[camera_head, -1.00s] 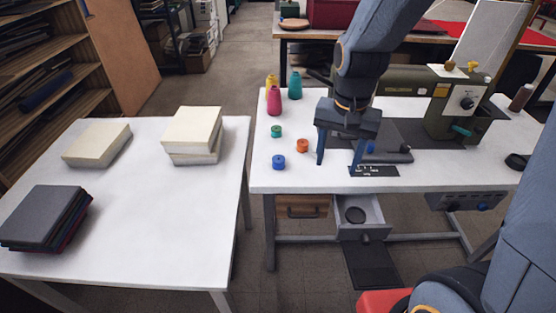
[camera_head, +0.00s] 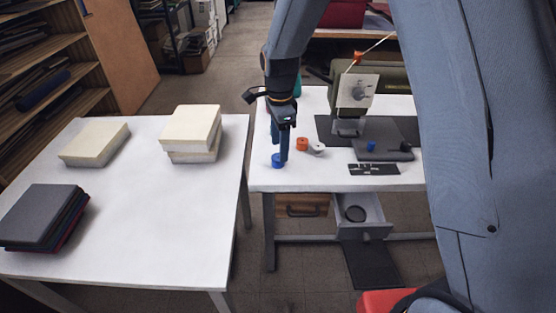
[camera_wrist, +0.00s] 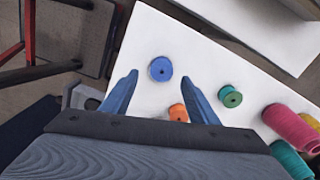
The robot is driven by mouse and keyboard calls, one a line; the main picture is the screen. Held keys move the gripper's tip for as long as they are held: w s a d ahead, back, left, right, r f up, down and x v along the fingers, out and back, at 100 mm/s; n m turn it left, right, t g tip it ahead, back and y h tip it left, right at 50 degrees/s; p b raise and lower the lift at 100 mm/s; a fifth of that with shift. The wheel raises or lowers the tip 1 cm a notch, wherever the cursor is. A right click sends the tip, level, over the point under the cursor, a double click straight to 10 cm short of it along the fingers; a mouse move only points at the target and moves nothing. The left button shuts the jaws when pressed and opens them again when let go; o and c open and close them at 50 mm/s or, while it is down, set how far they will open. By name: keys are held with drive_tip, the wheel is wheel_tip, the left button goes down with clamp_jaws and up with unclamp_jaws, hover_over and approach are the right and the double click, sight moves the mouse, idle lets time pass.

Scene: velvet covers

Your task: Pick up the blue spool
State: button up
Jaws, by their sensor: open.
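The blue spool (camera_head: 277,161) stands on the white sewing table near its front left corner. It also shows in the wrist view (camera_wrist: 161,69), ahead of and between the two fingers, with white table around it. My gripper (camera_head: 284,152) points down at the spool in the head view, and one finger overlaps the spool's right side there. In the wrist view my gripper (camera_wrist: 162,90) is open, with nothing between its fingertips. I cannot tell the exact height of the fingertips above the table.
An orange spool (camera_head: 302,144) stands close to the right; it shows partly behind a finger in the wrist view (camera_wrist: 178,113). A green spool (camera_wrist: 230,96) and pink cone (camera_wrist: 290,128) stand nearby. A sewing machine (camera_head: 372,88) is farther right. A separate white table (camera_head: 150,220) stands left.

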sight(278, 157)
drive_tip(key=shift+a+f+p, duration=0.2)
drive_tip(key=shift+f+p, duration=0.4)
drive_tip(key=shift+f, duration=1.55)
drive_tip(key=c, duration=1.1)
